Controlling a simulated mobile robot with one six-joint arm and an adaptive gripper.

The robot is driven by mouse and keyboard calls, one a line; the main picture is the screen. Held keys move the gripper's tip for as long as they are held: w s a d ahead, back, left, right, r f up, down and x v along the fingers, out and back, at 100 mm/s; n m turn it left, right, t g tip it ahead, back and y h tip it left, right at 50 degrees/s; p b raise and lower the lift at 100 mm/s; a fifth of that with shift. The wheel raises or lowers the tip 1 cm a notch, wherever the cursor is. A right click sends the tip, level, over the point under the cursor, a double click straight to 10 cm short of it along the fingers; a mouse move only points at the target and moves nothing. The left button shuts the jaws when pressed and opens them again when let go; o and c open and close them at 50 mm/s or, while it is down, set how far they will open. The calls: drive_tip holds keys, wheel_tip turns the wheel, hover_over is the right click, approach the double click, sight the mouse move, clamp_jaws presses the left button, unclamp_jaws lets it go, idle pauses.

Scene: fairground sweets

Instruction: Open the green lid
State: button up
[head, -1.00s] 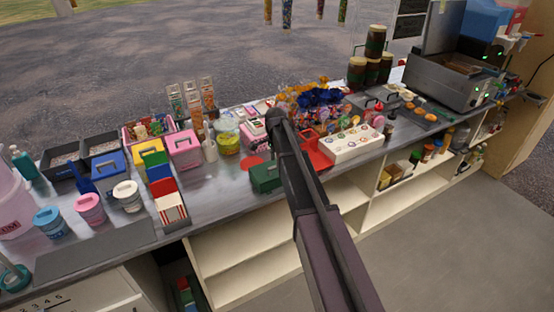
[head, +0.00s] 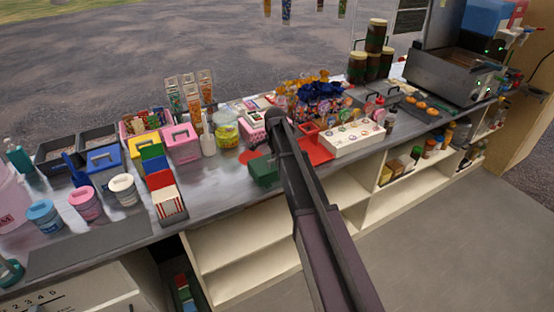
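A dark green box with a green lid (head: 264,170) stands at the front edge of the counter, left of my arm, in the head view. Its lid looks closed, and its right side is close to or partly behind my arm. My arm reaches up across the middle of the picture and ends in a dark rounded joint above and behind the green box. My gripper cannot be made out; it is hidden behind the arm or out of the picture.
Pink (head: 182,145), yellow (head: 144,145) and blue (head: 104,165) lidded boxes stand to the left. A red-and-white striped holder (head: 169,203) is nearer. A white lollipop stand (head: 344,141) is right of my arm. Open shelves (head: 240,245) lie below the counter (head: 220,195).

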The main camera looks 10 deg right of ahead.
drive_tip(key=shift+c, duration=0.6)
drive_tip(key=shift+r, duration=0.1)
drive_tip(key=shift+o, duration=0.3)
drive_tip(key=shift+w+a+r+p, duration=0.25)
drive_tip(key=shift+w+r+p, duration=0.45)
drive_tip(key=shift+r+p, duration=0.3)
drive_tip(key=shift+w, duration=0.15)
drive_tip(key=shift+w+a+r+p, duration=0.2)
drive_tip(key=shift+w+r+p, duration=0.35)
drive_tip(key=shift+p, duration=0.1)
drive_tip(key=shift+w+a+r, duration=0.15)
drive_tip(key=shift+w+r, duration=0.1)
drive_tip(key=shift+w, duration=0.2)
